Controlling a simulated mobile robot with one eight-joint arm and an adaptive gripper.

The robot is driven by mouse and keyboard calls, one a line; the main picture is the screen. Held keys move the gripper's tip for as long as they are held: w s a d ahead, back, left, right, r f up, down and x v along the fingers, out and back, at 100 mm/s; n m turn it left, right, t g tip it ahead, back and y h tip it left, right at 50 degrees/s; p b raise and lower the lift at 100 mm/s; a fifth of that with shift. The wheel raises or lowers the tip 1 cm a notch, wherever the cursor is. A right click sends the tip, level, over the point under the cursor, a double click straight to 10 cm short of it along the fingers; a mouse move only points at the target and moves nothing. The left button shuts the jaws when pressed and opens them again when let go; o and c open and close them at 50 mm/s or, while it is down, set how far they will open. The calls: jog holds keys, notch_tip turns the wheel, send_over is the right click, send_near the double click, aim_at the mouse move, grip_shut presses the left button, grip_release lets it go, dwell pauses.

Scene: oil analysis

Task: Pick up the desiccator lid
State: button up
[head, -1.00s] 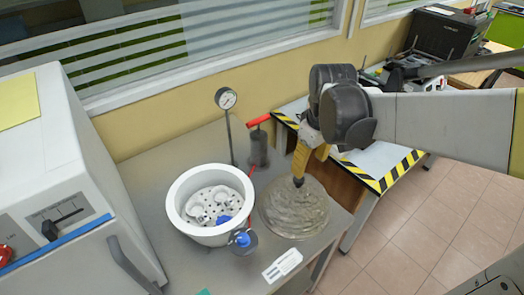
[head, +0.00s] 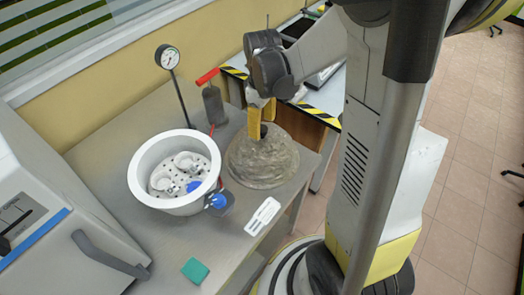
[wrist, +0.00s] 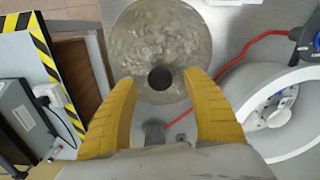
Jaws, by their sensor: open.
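The desiccator lid (head: 262,163) is a round, cloudy grey dome with a dark knob on top. It lies on the grey bench to the right of the white desiccator bowl (head: 148,190). My gripper (head: 261,122) points down over the lid, with its yellow fingers at the knob. In the wrist view the lid (wrist: 160,35) fills the upper middle, and its black knob (wrist: 160,78) shows in the gap between the open fingertips (wrist: 160,85). I see a gap on each side of the knob. Whether the tips reach down to knob height is hard to tell.
A gauge on a stand (head: 168,58) and a red-handled pump (head: 213,103) stand behind the bowl. A red hose (wrist: 235,55) runs near the lid. A white card (head: 263,216) and a green piece (head: 195,270) lie in front. A striped-edge table (head: 318,112) stands at the right.

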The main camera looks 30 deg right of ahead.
notch_tip(320, 180, down, 3)
jog(key=shift+r, duration=0.15)
grip_shut()
jog(key=shift+r, duration=0.15)
